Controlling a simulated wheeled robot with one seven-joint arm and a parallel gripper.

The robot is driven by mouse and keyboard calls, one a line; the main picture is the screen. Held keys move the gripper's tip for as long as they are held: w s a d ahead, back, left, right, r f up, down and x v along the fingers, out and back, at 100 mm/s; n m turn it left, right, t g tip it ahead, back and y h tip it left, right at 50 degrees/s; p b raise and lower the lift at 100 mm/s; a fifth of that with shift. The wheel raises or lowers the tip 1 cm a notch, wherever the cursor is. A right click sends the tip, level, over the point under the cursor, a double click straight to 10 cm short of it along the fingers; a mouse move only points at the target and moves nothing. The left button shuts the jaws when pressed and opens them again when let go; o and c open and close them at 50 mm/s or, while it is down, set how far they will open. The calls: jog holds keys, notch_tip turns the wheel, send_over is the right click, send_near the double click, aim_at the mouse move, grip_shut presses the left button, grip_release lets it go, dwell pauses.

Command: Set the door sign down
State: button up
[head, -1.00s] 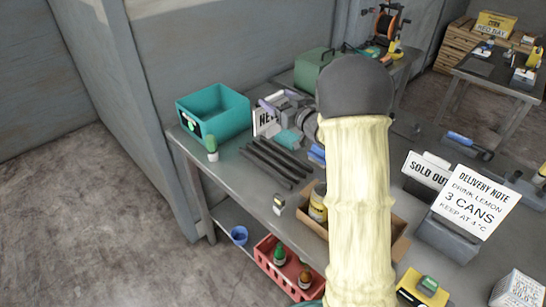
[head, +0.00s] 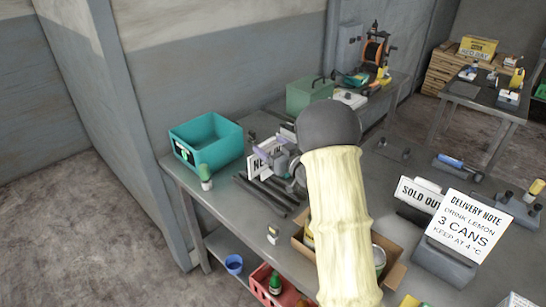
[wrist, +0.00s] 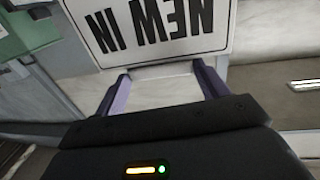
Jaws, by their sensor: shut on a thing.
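The door sign (head: 260,163) is a white plate with black letters. In the wrist view the sign (wrist: 150,32) reads "NEW IN" upside down. My gripper (head: 276,152) is shut on it, with one purple finger at each side of its near edge; the fingers of my gripper (wrist: 163,78) also show in the wrist view. In the head view the sign is roughly upright above the grey bench (head: 222,205), between the teal bin and my arm. My arm hides part of it, and I cannot tell whether its lower edge touches the bench.
The teal bin (head: 222,150) and a green-topped bottle (head: 205,177) stand left of the sign. Dark bars (head: 262,195) lie in front of it. A green case (head: 312,93) is behind. A cardboard box (head: 392,276) and a "SOLD OUT" sign (head: 418,194) are to the right.

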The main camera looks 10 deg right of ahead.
notch_tip(320, 180, down, 4)
jog(key=shift+a+r, duration=0.1)
jog(key=shift+f, duration=0.2)
jog(key=o, duration=1.3)
jog(key=shift+r, duration=0.2)
jog(key=b+v, duration=0.1)
jog(key=v, duration=0.6)
jog(key=shift+s+b, duration=0.25)
jog(key=shift+b, duration=0.1)
